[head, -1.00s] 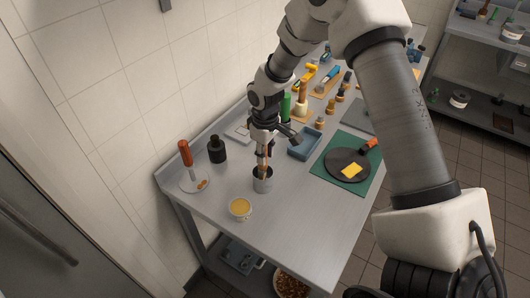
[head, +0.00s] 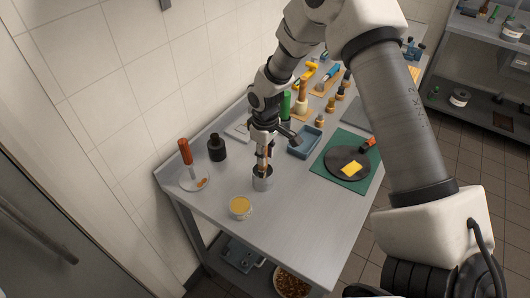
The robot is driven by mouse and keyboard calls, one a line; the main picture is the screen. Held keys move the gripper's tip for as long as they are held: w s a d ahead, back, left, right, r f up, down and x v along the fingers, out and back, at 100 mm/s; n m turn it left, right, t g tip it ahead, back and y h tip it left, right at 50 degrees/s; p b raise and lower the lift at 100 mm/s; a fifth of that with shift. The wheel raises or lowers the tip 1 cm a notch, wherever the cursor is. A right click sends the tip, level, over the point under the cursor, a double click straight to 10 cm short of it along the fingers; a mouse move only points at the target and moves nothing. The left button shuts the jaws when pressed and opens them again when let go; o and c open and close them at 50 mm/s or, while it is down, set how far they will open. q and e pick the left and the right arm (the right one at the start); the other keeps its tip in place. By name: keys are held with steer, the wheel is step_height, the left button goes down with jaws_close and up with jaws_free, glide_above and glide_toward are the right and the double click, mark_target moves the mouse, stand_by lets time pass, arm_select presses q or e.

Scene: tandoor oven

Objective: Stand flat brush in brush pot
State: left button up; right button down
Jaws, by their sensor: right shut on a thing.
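The brush pot (head: 263,183) is a small grey metal cup standing on the steel table, in the middle of the head view. My right gripper (head: 264,152) is directly above it, pointing down, shut on the flat brush (head: 263,166). The brush is a thin, brownish, upright stick, and its lower end is inside the pot's mouth. Whether the brush touches the pot's bottom is hidden by the pot wall. My left gripper is not in view.
A yellow-filled bowl (head: 240,207) stands just in front of the pot. A blue tray (head: 305,143) and green mat (head: 334,176) lie right. The table's front is clear.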

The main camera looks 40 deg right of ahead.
steer(key=shift+f, duration=0.3)
stand_by(0.4)
steer(key=shift+f, duration=0.2)
steer(key=shift+f+b, duration=0.3)
steer(key=shift+f, duration=0.3)
jaws_free()
stand_by(0.4)
steer(key=shift+r, duration=0.1)
steer(key=shift+r+p, duration=2.5)
steer(key=shift+r, duration=0.5)
steer(key=shift+s+r, duration=0.1)
steer(key=shift+r, duration=1.35)
